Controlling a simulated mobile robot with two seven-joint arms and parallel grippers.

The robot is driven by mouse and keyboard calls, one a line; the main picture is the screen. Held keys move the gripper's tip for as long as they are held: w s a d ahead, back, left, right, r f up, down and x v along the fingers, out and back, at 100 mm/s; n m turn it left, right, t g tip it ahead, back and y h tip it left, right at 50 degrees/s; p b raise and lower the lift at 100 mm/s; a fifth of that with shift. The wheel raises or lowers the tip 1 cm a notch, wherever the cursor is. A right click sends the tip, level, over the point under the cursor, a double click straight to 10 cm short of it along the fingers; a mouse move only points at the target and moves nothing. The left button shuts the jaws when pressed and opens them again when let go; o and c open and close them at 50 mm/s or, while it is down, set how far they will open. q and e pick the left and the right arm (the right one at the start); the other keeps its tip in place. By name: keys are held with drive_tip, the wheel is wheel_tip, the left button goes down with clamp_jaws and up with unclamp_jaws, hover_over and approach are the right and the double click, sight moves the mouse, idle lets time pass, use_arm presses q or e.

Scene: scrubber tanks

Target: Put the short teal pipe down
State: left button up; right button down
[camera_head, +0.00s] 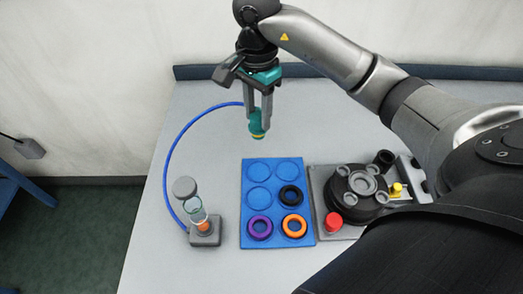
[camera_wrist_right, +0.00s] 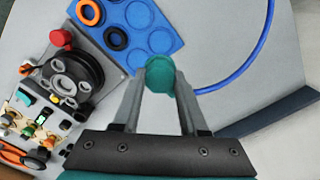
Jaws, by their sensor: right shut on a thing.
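My right gripper (camera_head: 258,108) is shut on the short teal pipe (camera_head: 257,125), which hangs between the fingertips with a yellowish band at its lower end. It is held over the table behind the blue tray, apart from the tray as far as I can tell. In the right wrist view the pipe (camera_wrist_right: 160,76) shows as a teal round end between the two fingers of the gripper (camera_wrist_right: 160,95). My left gripper is in neither view.
The blue tray (camera_head: 248,213) has round recesses, holding a black ring (camera_head: 291,188), a purple ring (camera_head: 268,231) and an orange ring (camera_head: 303,226). To its right is a dark round device (camera_head: 340,190) with a red knob (camera_head: 333,221). A glass-tube stand (camera_head: 206,232) with a blue hose (camera_head: 167,165) is left.

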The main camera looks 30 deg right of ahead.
wheel_tip(320, 180, down, 14)
drive_tip(key=shift+f+b, duration=0.15)
drive_tip(key=shift+b, duration=0.15)
drive_tip(key=shift+f+b, duration=0.2)
drive_tip(key=shift+b, duration=0.1)
drive_tip(key=shift+c, duration=2.2)
unclamp_jaws()
drive_tip(key=shift+r, duration=0.15)
wheel_tip(320, 180, up, 12)
drive_tip(key=shift+r+p, duration=0.1)
drive_tip(key=shift+p, duration=0.5)
